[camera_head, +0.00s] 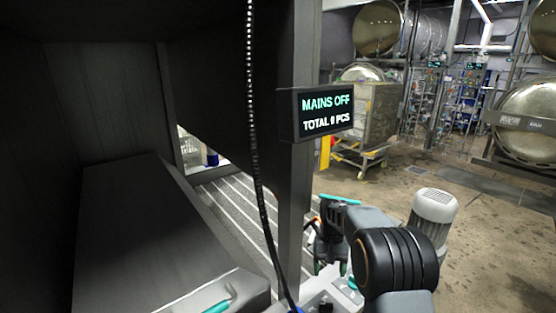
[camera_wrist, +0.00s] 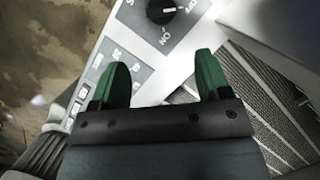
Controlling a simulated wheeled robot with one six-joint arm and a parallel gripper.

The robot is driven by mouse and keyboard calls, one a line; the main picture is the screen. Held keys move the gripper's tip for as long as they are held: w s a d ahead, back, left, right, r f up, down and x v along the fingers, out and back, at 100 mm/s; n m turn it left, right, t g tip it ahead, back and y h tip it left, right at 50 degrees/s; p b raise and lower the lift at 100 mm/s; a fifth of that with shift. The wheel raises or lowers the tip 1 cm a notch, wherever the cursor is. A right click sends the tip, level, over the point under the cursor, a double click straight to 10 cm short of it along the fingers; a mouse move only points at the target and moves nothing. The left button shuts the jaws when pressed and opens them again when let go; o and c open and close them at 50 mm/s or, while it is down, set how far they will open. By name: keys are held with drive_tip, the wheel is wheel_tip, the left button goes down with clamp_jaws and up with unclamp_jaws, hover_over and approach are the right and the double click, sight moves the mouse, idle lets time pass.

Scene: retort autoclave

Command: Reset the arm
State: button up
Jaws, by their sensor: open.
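My gripper (camera_wrist: 160,82) shows in the wrist view with two green fingers spread apart and nothing between them. Beyond the fingers is a pale control panel (camera_wrist: 140,50) with a black rotary knob (camera_wrist: 163,11) at the top, marked "ON" beside it. In the head view my arm is at the lower right, folded close to a dark post. The panel (camera_head: 335,292) shows partly there, below the arm.
A display (camera_head: 325,114) on the dark post (camera_head: 296,180) reads "MAINS OFF" and "TOTAL 0 PCS". A black cable (camera_head: 252,120) hangs in front. A ribbed grey surface (camera_head: 235,205) lies behind the post. A metal cart (camera_head: 368,120) and large steel vessels (camera_head: 525,115) stand farther back, with open floor at right.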

drive_tip(key=s+r+t, duration=0.3)
drive_tip(key=s+r, duration=0.1)
drive_tip(key=s, duration=0.7)
drive_tip(key=s+r+n+t, duration=0.1)
drive_tip(key=s+r+t, duration=0.3)
drive_tip(key=s, duration=0.6)
drive_tip(key=shift+s+a+r+h, duration=0.3)
drive_tip(key=shift+s+a+r, duration=0.05)
drive_tip(key=shift+r+t, duration=0.3)
drive_tip(key=shift+r, duration=0.35)
drive_tip(key=shift+c, duration=0.2)
